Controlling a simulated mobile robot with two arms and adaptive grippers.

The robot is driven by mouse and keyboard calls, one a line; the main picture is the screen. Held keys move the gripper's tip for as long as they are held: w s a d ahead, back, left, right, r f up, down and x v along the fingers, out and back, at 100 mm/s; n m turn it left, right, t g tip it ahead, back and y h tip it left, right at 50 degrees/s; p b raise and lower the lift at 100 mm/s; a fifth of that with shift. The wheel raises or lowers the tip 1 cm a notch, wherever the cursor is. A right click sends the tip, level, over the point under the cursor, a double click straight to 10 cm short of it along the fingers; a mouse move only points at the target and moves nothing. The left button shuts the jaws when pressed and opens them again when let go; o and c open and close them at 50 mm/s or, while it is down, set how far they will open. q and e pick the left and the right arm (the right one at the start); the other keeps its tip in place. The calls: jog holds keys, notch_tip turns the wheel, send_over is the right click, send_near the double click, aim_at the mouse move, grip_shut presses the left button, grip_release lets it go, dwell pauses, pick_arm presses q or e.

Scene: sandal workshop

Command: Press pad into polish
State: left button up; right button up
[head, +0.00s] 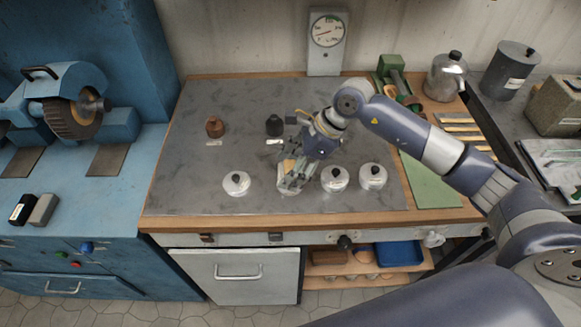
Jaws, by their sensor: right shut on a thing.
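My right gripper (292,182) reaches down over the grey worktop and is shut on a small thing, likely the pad. The fingers hide most of it. A tan patch (288,165) shows beside the fingers; I cannot tell whether it is part of the held thing. A pale round tin (287,191) shows partly below the fingertips; whether the held thing touches its contents is hidden. My left gripper is out of view.
A brown bottle (214,127) and a black bottle (274,127) stand behind, each with a label. A dial gauge (327,32) stands at the back wall. A green mat (432,187) and a metal pot (446,78) are at right.

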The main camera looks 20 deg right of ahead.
aim_at(290, 167)
jog(key=shift+r+p, duration=1.1)
jog(key=shift+r, duration=1.85)
